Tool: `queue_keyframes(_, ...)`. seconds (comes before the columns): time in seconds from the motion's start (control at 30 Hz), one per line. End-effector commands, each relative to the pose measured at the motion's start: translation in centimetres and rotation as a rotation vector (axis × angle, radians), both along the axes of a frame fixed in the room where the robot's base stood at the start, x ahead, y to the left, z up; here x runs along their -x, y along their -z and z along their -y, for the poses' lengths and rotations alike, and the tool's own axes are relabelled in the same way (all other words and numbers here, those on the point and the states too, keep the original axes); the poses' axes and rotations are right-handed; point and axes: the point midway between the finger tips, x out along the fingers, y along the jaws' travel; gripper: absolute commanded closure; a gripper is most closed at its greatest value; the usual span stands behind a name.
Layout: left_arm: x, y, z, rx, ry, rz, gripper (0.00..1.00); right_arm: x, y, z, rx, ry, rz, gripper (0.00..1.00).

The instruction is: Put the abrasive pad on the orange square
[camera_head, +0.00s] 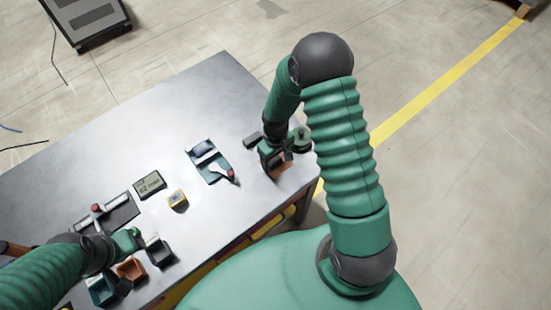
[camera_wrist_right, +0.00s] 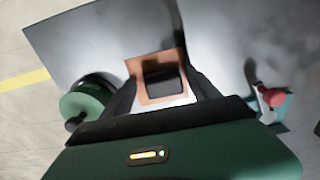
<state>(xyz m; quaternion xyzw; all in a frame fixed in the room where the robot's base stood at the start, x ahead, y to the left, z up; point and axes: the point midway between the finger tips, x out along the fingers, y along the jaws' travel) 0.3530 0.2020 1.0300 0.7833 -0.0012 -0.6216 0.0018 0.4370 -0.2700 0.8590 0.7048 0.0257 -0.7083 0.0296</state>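The orange square (camera_head: 283,169) lies near the right end of the grey table, under my right gripper (camera_head: 274,158). In the right wrist view the orange square (camera_wrist_right: 140,96) shows as a border around a dark pad (camera_wrist_right: 163,80), which looks like the abrasive pad. The pad appears to lie within the square's outline; whether it touches the surface I cannot tell. The right gripper's fingers (camera_wrist_right: 160,75) stand apart on either side, with orange showing between them and the pad. My left gripper (camera_head: 130,240) is at the lower left, by the small bins; its fingers are unclear.
A green round object (camera_head: 300,139) stands close beside the right gripper. Bins (camera_head: 160,251) line the front edge.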

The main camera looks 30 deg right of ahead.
Motion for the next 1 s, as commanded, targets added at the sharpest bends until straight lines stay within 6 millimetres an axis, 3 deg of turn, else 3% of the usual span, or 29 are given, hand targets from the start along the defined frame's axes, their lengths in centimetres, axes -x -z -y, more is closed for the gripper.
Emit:
queue_keyframes(0.17, 0.0, -0.2, 0.0, 0.000, 0.001, 0.000, 0.58, -0.1, -1.0, 0.0, 0.001, 0.001, 0.004, 0.30)
queue_keyframes(0.5, 0.0, 0.2, 0.0, 0.000, 0.000, 0.000, 0.58, -0.2, -9.3, -0.1, 0.003, 0.001, 0.008, 0.30)
queue_keyframes(0.73, 0.0, 0.3, 0.0, 0.000, 0.000, 0.000, 0.58, 0.0, -12.5, -0.3, 0.002, -0.001, 0.007, 0.30)
queue_keyframes(0.87, 0.0, 0.2, 0.0, 0.000, 0.001, 0.000, 0.58, 2.4, -14.8, -3.2, 0.018, 0.007, 0.076, 0.30)
queue_keyframes(1.0, 0.0, 0.3, 0.0, 0.000, 0.001, 0.000, 0.58, 6.6, -16.7, -6.6, 0.008, 0.047, 0.187, 0.30)
